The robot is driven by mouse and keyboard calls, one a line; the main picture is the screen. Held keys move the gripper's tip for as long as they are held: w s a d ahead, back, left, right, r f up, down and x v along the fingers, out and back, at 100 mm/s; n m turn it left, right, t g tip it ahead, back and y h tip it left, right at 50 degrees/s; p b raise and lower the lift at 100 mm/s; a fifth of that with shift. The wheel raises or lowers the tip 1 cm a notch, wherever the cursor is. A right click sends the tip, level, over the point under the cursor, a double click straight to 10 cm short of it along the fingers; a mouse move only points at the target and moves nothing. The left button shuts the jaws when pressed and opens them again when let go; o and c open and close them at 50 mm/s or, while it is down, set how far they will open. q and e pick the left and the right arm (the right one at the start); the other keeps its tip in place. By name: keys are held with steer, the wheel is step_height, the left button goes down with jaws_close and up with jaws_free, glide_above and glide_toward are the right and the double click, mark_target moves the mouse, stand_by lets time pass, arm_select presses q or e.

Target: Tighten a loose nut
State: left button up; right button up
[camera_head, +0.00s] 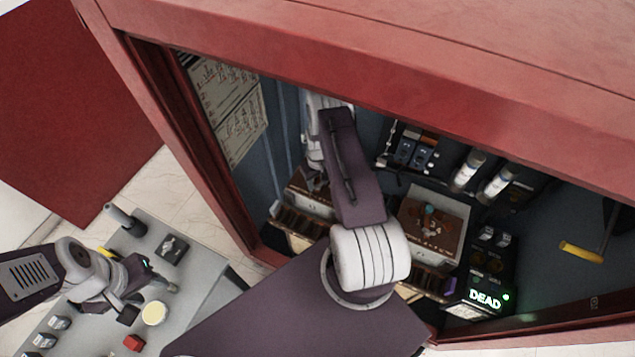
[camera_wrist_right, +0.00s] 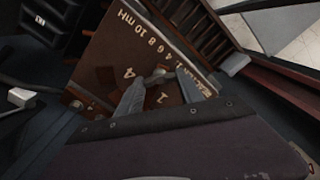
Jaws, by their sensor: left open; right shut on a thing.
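My right gripper (camera_wrist_right: 160,82) shows in the right wrist view with its two grey fingers closed about a small metal nut (camera_wrist_right: 160,71) on a brown panel (camera_wrist_right: 115,45). The panel carries pale markings, including numbers and "mH". The fingers partly hide the nut, so its seating cannot be told. In the head view my right arm reaches into the red cabinet and hides this gripper and the nut. My left gripper (camera_head: 150,290) is open and empty above the grey cart at the lower left.
The red cabinet's frame (camera_head: 340,65) surrounds my right arm. Inside are white cylinders (camera_head: 467,170), a brown-topped unit (camera_head: 432,225), a "DEAD" display (camera_head: 486,299) and a yellow handle (camera_head: 581,252). The grey cart (camera_head: 205,268) holds a yellow disc (camera_head: 154,313) and a red block (camera_head: 134,343).

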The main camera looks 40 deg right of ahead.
steer(key=shift+f+m+b, duration=0.1)
steer(key=shift+m+b, duration=0.7)
steer(key=m+b, duration=0.2)
steer(key=shift+m, duration=0.3)
steer(key=m+b, duration=0.1)
steer(key=m, duration=0.2)
steer(key=shift+b, duration=0.4)
steer(key=shift+s+m+b, duration=0.1)
steer(key=shift+m+b, duration=0.55)
steer(key=shift+m, duration=0.85)
steer(key=o, duration=1.4)
steer(key=shift+r, duration=0.2)
